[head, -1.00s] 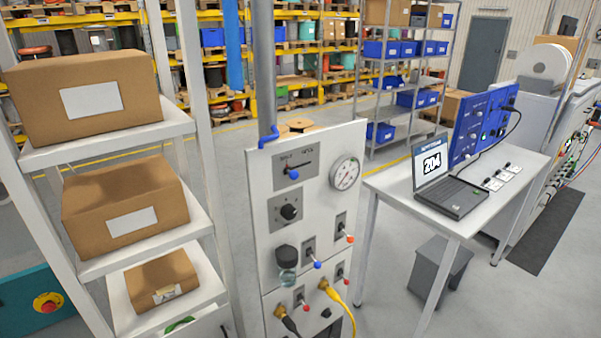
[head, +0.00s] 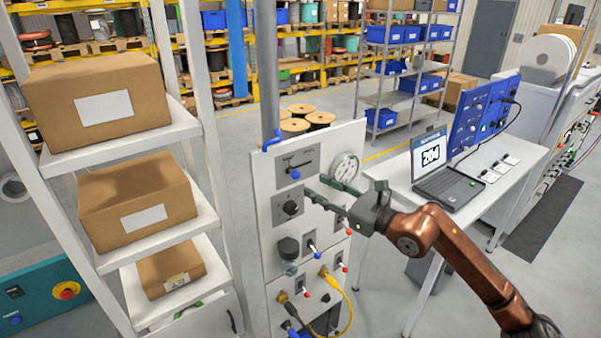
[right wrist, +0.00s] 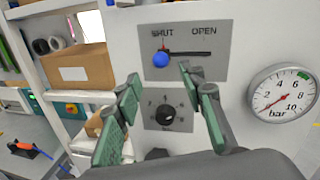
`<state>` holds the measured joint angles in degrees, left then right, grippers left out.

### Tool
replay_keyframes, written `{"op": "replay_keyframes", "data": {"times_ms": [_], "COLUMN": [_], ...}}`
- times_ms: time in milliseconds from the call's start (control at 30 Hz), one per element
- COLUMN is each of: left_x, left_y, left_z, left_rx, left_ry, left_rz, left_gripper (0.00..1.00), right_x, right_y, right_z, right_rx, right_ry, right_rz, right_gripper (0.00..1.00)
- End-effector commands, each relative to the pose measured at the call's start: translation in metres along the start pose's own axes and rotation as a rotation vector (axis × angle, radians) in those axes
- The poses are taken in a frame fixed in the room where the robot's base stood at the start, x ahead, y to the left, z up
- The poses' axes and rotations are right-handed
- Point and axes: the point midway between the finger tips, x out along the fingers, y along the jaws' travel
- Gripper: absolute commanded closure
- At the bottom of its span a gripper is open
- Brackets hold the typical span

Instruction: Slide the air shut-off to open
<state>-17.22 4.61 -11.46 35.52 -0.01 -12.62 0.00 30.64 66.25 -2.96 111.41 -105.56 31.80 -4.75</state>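The air shut-off is a slot with a blue knob (head: 295,174) on the upper part of a pale panel. In the right wrist view, the blue knob (right wrist: 161,60) sits at the left end of its slot, under SHUT; OPEN is marked at the right. My right gripper (head: 316,188) comes in from the right, in front of the panel and just below and right of the knob. In the right wrist view, its green-padded fingers (right wrist: 168,84) are spread apart with nothing between them, below the slot. I cannot see it touching the knob. My left gripper is out of view.
A rotary dial (right wrist: 165,116) sits below the shut-off, and a bar gauge (right wrist: 284,93) to its right. Several toggles and hoses are lower on the panel (head: 262,225). A shelf with boxes (head: 98,98) stands left; a table with a laptop (head: 450,188) stands right.

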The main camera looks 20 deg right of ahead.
Motion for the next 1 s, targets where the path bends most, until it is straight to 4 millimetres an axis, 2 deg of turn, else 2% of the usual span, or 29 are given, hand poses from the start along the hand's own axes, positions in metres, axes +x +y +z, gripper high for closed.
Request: {"op": "replay_keyframes", "data": {"times_ms": [233, 500, 667, 900, 1000], "left_x": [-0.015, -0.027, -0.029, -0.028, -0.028], "left_y": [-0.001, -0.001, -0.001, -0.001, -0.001], "left_z": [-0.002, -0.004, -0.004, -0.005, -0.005], "left_rx": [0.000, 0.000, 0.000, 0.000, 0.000], "left_ry": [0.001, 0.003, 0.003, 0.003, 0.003], "left_rz": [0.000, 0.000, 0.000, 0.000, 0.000], "left_gripper": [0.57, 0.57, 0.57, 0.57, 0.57], "right_x": [0.031, 0.068, 0.076, 0.076, 0.076], "right_y": [0.001, 0.000, 0.000, 0.000, 0.000], "right_z": [0.006, 0.004, 0.003, 0.002, 0.002], "right_rx": [-0.015, -0.015, -0.015, -0.015, -0.015], "right_ry": [-0.002, -0.001, -0.001, 0.000, 0.000], "right_rz": [-0.001, -0.002, -0.002, -0.002, -0.002], "right_gripper": [0.63, 0.63, 0.63, 0.63, 0.70]}}
